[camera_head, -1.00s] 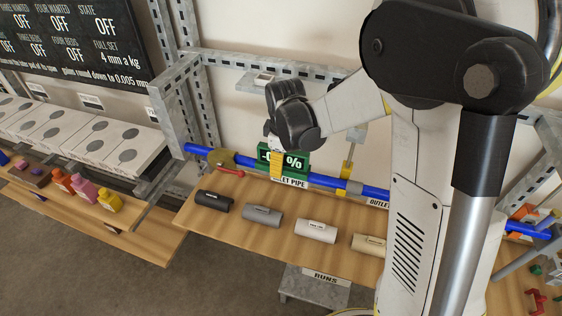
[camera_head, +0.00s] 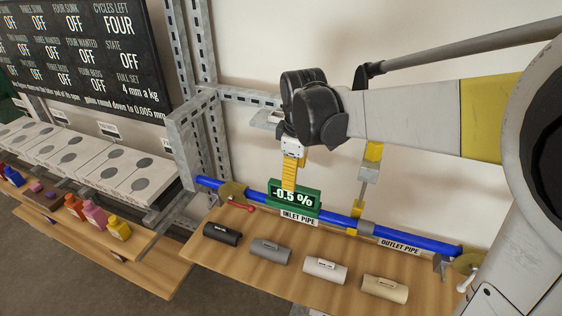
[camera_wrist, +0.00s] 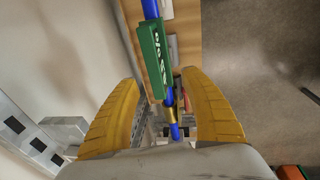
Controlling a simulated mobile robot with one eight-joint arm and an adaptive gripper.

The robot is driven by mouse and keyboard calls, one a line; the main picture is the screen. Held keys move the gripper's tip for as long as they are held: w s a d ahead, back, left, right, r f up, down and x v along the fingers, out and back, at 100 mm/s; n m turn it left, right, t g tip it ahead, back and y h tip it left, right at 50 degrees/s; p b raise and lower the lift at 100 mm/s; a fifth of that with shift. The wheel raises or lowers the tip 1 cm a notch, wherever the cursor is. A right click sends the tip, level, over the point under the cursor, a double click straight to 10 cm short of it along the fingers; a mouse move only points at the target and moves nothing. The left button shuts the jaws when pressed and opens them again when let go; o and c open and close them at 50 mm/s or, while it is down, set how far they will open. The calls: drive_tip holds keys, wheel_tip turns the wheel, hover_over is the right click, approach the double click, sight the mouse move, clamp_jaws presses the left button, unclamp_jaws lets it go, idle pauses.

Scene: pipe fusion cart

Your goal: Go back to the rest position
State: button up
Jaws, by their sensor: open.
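The green display also shows beyond the fingers in the wrist view (camera_wrist: 154,58), on the blue pipe (camera_wrist: 151,9). In the head view the blue inlet pipe (camera_head: 258,196) runs along the back of the wooden bench. Whether the fingertips touch the display cannot be told.
Black, grey, white and beige sleeves (camera_head: 325,271) lie on the bench (camera_head: 240,281). A red-handled valve (camera_head: 240,206) and a yellow-topped post (camera_head: 367,175) stand along the pipe. A metal frame (camera_head: 195,150) rises at left. Small bottles (camera_head: 96,215) stand on a lower left shelf.

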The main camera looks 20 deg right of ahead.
drive_tip(key=s+f+m+t+b, duration=0.2)
drive_tip(key=s+f+m+b, duration=0.3)
drive_tip(key=s, duration=0.3)
drive_tip(key=s+f+m+t+b, duration=0.3)
drive_tip(key=s+f+m+b, duration=0.2)
drive_tip(key=s+b, duration=0.2)
drive_tip(key=shift+s+d+m, duration=0.4)
drive_tip(key=shift+s+d, duration=0.05)
drive_tip(key=shift+s, duration=0.8)
idle(0.5)
